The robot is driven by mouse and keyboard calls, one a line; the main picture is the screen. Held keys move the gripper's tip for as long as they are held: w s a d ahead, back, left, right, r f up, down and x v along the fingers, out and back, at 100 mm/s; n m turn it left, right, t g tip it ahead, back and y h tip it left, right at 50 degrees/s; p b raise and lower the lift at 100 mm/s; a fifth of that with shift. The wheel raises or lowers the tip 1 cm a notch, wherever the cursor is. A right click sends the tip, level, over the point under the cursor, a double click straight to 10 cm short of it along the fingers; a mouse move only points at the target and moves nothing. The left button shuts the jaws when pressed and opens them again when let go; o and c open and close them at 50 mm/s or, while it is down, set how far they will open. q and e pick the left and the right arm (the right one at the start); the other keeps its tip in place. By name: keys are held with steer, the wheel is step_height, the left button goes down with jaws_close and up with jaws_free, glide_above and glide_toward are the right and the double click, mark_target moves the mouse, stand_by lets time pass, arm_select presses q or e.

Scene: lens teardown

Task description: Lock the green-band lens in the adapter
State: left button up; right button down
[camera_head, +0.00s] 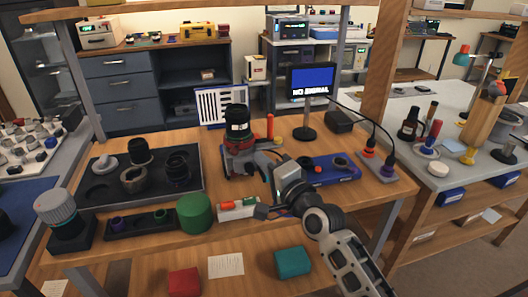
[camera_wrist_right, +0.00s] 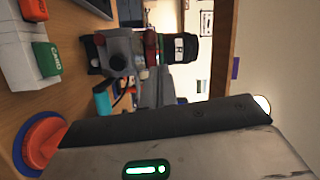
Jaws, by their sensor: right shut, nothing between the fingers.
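A black lens (camera_head: 237,122) with a white label stands upright in a grey and red fixture (camera_head: 243,160) in the middle of the bench. The lens also shows, turned sideways, in the right wrist view (camera_wrist_right: 180,48), with the fixture (camera_wrist_right: 122,52) beside it. My right gripper (camera_head: 268,168) is shut and empty, just right of the fixture and below the lens top. Its own arm partly hides the fixture's right side; contact cannot be told. My left gripper is not in view.
A dark tray (camera_head: 95,190) with several lens parts is at left. A green cylinder (camera_head: 195,213) and a white box (camera_head: 238,208) stand in front of the fixture. A blue mat (camera_head: 345,176) is right, with a monitor (camera_head: 310,84) behind.

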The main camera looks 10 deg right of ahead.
steer(key=s+a, duration=0.2)
steer(key=s, duration=0.3)
steer(key=shift+a+f, duration=0.2)
steer(key=shift+a, duration=0.2)
steer(key=shift+f, duration=0.1)
steer(key=s+d+f+n+g+h, duration=0.1)
steer(key=s+d+f+n+g, duration=0.1)
steer(key=s+f+n, duration=0.5)
steer(key=s+d+f+n+g+h, duration=0.2)
steer(key=s+f+n+g, duration=0.3)
steer(key=s+f, duration=0.8)
steer(key=shift+s+d+f+n+h, duration=0.3)
steer(key=shift+s+d+f+n, duration=0.1)
steer(key=shift+s+n, duration=0.75)
